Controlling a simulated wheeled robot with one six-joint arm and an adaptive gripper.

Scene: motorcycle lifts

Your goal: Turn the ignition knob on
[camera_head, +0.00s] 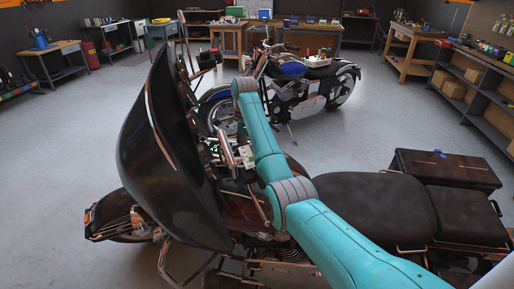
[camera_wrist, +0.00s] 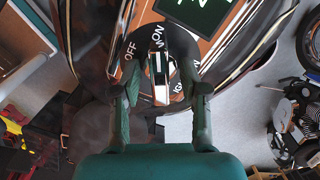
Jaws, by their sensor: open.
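The ignition knob (camera_wrist: 160,78) shows in the wrist view as a narrow bar with light and dark stripes. It sits in a dark dial (camera_wrist: 157,43) lettered OFF at left, ON at top and IGN at right. My gripper (camera_wrist: 161,77) is open, with one finger on each side of the knob. Whether the fingers touch it I cannot tell. In the head view my teal arm reaches over the near motorcycle (camera_head: 370,203) to behind its dark fairing (camera_head: 165,150). The knob is too small to make out there.
A green screen (camera_wrist: 195,10) lies just above the dial. A second motorcycle (camera_head: 300,90) with a blue tank stands behind the near one. Workbenches and shelves (camera_head: 475,80) line the walls. Open grey floor (camera_head: 75,130) lies to the left.

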